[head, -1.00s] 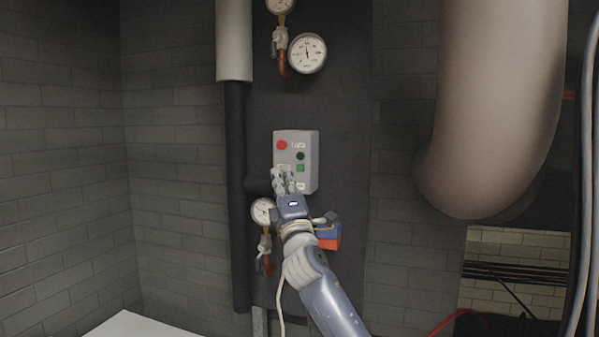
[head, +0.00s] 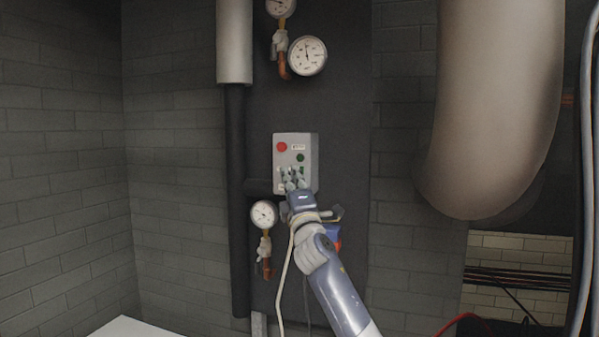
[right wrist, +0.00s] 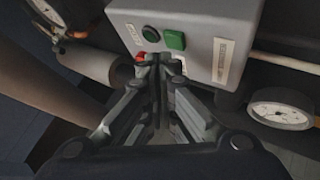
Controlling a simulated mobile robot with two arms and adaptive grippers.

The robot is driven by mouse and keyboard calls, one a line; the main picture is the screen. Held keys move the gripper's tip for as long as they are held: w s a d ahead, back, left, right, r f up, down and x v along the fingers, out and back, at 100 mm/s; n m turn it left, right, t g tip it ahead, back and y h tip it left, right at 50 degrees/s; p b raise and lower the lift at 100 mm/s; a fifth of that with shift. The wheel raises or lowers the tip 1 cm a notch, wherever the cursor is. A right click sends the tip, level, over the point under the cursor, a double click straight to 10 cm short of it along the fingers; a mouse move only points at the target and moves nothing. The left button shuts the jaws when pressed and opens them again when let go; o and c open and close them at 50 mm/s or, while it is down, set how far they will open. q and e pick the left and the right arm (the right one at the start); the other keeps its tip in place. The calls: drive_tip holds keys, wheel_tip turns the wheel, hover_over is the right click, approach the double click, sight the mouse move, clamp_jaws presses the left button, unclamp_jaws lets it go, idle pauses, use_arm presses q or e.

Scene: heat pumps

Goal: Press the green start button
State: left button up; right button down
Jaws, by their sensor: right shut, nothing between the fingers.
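A grey control box (head: 309,150) is on the dark wall panel. The red button (right wrist: 140,57) is partly hidden there. My right gripper (head: 291,179) is shut and empty, in front of the lower part of the box; it also shows in the right wrist view (right wrist: 158,60). I cannot tell whether it touches. My left gripper is out of view.
A gauge (head: 264,214) with a valve is below left of the box; another gauge (head: 307,56) is above. A dark vertical pipe (head: 236,130) runs to the left. A thick beige pipe (head: 495,110) hangs at right. A blue and red part is partly behind my arm.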

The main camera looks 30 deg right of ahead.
idle(0.9)
drive_tip(key=shift+w+d, duration=0.1)
drive_tip(key=shift+w+d, duration=0.15)
drive_tip(key=shift+d, duration=0.05)
drive_tip(key=shift+w+d+b, duration=0.2)
drive_tip(key=shift+d+b, duration=0.05)
drive_tip(key=shift+b, duration=0.1)
idle(0.7)
drive_tip(key=shift+s+a, duration=0.1)
drive_tip(key=shift+a, duration=0.05)
drive_tip(key=shift+s+a+p, duration=0.3)
drive_tip(key=shift+s+a, duration=0.05)
drive_tip(key=shift+s, duration=0.05)
idle(0.4)
